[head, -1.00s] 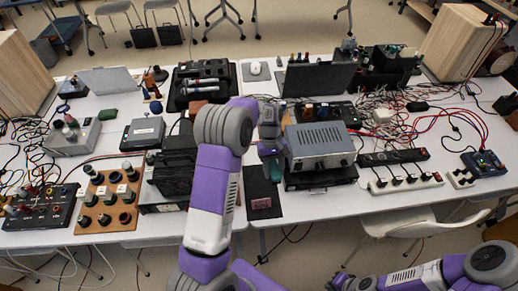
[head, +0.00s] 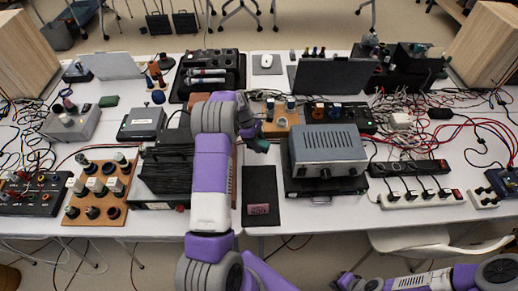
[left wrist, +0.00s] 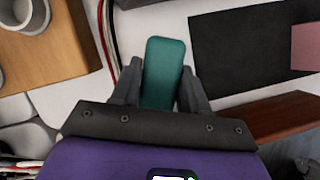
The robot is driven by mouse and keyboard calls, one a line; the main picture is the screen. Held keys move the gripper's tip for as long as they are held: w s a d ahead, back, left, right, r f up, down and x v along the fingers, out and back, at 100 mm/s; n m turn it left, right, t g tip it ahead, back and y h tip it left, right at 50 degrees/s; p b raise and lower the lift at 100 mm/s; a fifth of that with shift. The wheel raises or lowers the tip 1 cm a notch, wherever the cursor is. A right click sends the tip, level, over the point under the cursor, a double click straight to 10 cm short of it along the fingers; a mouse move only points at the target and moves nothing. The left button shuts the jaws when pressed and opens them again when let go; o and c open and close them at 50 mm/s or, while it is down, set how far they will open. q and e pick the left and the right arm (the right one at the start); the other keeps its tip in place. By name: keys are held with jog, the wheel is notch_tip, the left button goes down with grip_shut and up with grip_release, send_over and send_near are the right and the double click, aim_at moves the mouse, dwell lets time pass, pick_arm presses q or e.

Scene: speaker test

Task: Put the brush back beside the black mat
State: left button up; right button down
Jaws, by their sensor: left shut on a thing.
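My left gripper (head: 258,142) is beyond the far end of the black mat (head: 262,184). In the left wrist view, the left gripper (left wrist: 160,85) is shut on a teal brush (left wrist: 165,70), whose flat body sticks out between the fingers. The brush's lower part is hidden by the gripper. The black mat (left wrist: 240,50) lies to the right of the brush in that view, with white table between them. A pink item (head: 258,209) lies on the mat's near end. My right gripper (head: 342,282) is low at the bottom edge, its fingers unclear.
A wooden board (head: 282,121) with small parts stands just beyond the left gripper. A grey box instrument (head: 327,148) stands right of the mat, and a black ribbed unit (head: 165,172) to the left. Red and black cables (head: 420,130) crowd the right side.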

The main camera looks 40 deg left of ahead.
pick_arm(q)
jog(key=shift+f+b, duration=0.3)
jog(key=shift+f, duration=1.25)
jog(key=shift+f, duration=0.2)
jog(key=o, duration=1.1)
jog(key=shift+a+r, duration=0.1)
jog(key=shift+r, duration=0.45)
jog(key=p+v, duration=0.2)
jog(key=v, duration=0.9)
jog(key=shift+r, duration=0.15)
